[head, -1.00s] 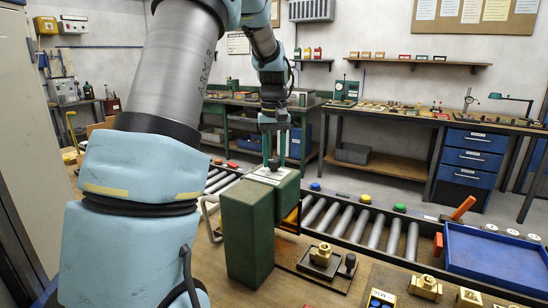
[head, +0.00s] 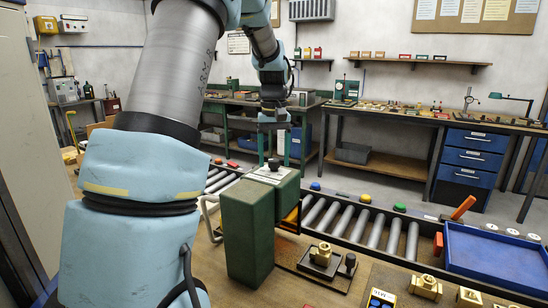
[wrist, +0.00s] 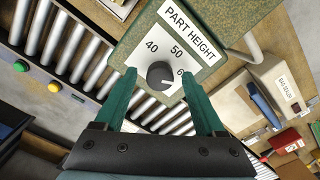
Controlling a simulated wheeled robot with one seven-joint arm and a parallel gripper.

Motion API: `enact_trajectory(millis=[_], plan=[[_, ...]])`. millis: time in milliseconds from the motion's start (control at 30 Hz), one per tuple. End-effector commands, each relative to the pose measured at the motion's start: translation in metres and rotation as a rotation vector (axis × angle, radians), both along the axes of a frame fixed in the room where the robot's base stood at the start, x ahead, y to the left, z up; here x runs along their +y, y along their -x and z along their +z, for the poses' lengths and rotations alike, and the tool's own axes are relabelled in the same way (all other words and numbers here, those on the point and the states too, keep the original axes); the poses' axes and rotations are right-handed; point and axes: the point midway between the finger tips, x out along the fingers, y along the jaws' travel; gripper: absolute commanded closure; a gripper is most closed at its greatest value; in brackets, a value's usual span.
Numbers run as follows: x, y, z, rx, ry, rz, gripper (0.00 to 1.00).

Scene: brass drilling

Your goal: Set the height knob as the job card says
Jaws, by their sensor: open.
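The height knob (wrist: 160,75) is round and black, on a white plate reading PART HEIGHT (wrist: 188,32), with 40, 50 and a partly hidden 60. A small white mark shows on the knob's lower right side. The plate lies on top of the green machine (head: 248,235); the knob (head: 274,164) also shows in the head view. My gripper (wrist: 158,76) is open, its green fingers standing on either side of the knob with gaps between. My gripper (head: 274,152) is over the machine in the head view. I see no readable job card.
A roller conveyor (head: 360,226) runs behind and right of the machine. A blue tray (head: 497,262) stands at the right. Brass parts (head: 425,287) and a dark fixture (head: 320,262) are on the near bench. In the wrist view, a box with a blue handle (wrist: 265,105) lies right.

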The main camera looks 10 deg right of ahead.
Motion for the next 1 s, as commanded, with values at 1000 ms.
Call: enact_trajectory(millis=[1000], plan=[[0.000,0.000,0.108,0.000,0.000,0.000,0.28]])
